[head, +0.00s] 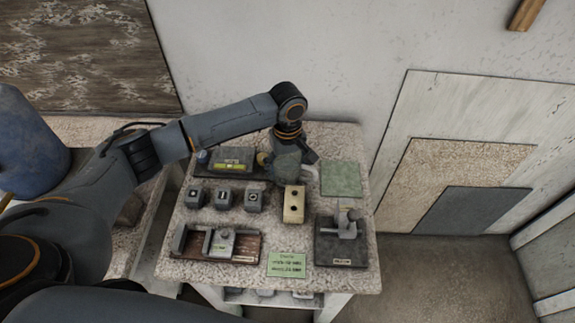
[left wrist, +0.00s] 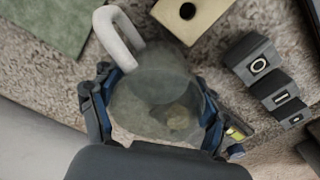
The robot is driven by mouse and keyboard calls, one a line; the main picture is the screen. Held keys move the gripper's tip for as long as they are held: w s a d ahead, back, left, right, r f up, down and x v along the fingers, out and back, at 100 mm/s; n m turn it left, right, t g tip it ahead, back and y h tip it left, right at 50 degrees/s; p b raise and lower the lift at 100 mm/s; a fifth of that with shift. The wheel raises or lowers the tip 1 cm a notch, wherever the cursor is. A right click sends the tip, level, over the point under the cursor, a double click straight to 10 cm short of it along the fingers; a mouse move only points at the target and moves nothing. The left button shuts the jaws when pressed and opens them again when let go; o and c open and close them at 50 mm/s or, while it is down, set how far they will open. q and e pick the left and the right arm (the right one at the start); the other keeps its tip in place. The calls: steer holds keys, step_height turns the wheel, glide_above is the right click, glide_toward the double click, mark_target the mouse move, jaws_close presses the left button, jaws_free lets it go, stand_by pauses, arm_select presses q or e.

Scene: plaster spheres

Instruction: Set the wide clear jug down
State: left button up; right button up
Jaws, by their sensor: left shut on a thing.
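The wide clear jug (head: 287,168) is at the back middle of the speckled table (head: 190,271), under my left arm. It also shows in the left wrist view (left wrist: 150,92), greyish and see-through, with a pale looped handle (left wrist: 117,38) pointing to the upper left. My left gripper (left wrist: 155,112) is shut on the jug, with a finger on each side of its body. In the head view the left gripper (head: 290,152) partly hides the jug. I cannot tell whether the jug's base touches the table. My right gripper is out of view.
A green square (head: 340,179) lies right of the jug. A cream block with two holes (head: 293,205) stands just in front. Several small grey blocks (head: 223,198) stand to the left. A grey fixture (head: 342,245) and a green label card (head: 287,264) are nearer the front.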

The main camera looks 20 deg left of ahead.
arm_select(q)
steer(key=o, duration=1.4)
steer(key=shift+f, duration=0.1)
